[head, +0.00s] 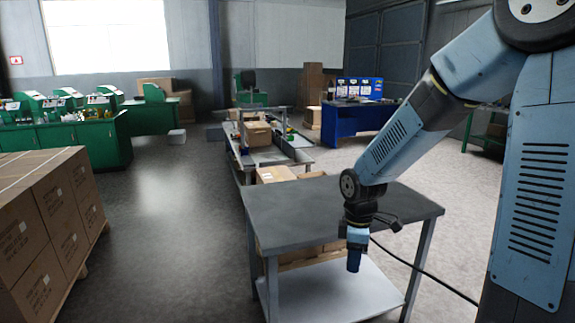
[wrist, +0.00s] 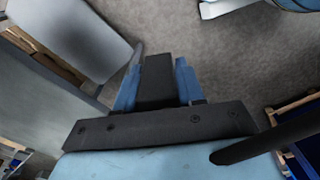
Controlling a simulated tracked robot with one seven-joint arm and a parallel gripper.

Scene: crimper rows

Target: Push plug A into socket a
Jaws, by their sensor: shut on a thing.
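My gripper (head: 354,262) points down in front of the grey table's front edge in the head view, apart from the tabletop. In the wrist view its two blue fingers (wrist: 158,66) are shut on a dark block (wrist: 157,84) between them. No letter shows on the block, so I cannot tell from its look whether it is plug A. A thin black cable (head: 425,271) runs from near the gripper down to the right. I cannot make out socket a in either view.
The grey table (head: 300,212) has a clear top and a pale lower shelf (head: 345,292). Stacked cartons (head: 50,225) stand at left. A conveyor line with boxes (head: 256,134) lies behind the table. Green benches (head: 100,145) and a blue bench (head: 350,122) stand farther back. Open floor lies at left.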

